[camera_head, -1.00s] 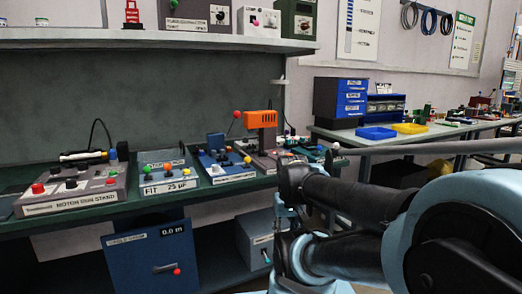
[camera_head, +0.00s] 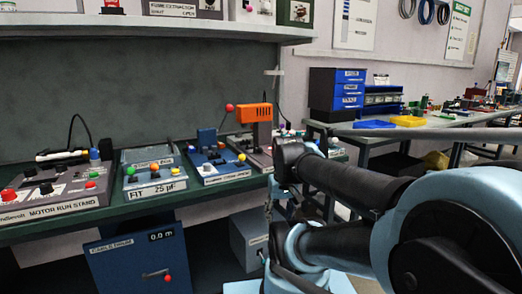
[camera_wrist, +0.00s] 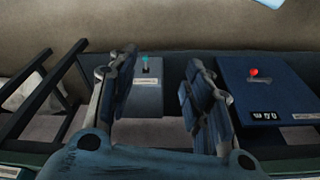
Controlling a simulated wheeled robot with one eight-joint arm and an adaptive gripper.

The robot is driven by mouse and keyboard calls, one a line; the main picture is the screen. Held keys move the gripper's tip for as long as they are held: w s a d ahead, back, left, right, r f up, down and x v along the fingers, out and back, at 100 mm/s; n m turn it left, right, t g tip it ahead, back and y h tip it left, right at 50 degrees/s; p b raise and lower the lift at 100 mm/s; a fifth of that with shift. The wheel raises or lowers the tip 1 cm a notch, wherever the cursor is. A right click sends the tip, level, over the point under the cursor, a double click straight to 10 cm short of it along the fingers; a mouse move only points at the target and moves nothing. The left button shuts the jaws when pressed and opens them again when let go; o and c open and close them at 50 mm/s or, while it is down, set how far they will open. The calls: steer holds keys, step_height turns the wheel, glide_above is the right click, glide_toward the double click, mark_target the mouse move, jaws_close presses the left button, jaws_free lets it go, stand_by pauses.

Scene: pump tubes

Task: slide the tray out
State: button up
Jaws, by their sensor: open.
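I cannot tell for sure whether this is the task's tray. Under the bench stand a blue cabinet (camera_head: 120,262) with a display and a red-knobbed lever, and a grey box (camera_head: 245,240). In the wrist view my gripper (camera_wrist: 160,92) is open and empty. The grey box (camera_wrist: 142,98) with a teal-tipped lever shows between its fingers, beyond them. The blue cabinet (camera_wrist: 235,95) is to the right. My fingertips are hidden in the head view.
A motor run stand (camera_head: 50,195) is left of the tray. A blue device (camera_head: 215,165) and an orange-topped device (camera_head: 255,113) stand right of it. A shelf (camera_head: 150,27) overhangs the bench. A dark frame (camera_wrist: 45,100) shows left in the wrist view.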

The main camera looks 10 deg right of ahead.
steer(key=w+r+n+y, duration=0.2)
steer(key=w+r, duration=1.4)
steer(key=w, duration=0.1)
steer(key=w+d+r+n+y, duration=0.1)
steer(key=w+d+r, duration=0.15)
steer(key=w, duration=0.45)
steer(key=w+d+r+n, duration=0.1)
steer(key=w+d+r, duration=0.15)
steer(key=w, duration=0.45)
steer(key=w+d+r+n+y, duration=0.1)
steer(key=w+d+r, duration=0.1)
steer(key=w+r, duration=0.35)
steer(key=shift+t, duration=0.4)
steer(key=x, duration=1.9)
steer(key=shift+w+d+f, duration=0.1)
steer(key=shift+w+d, duration=0.2)
steer(key=shift+d, duration=0.1)
steer(key=shift+c, duration=0.6)
jaws_close()
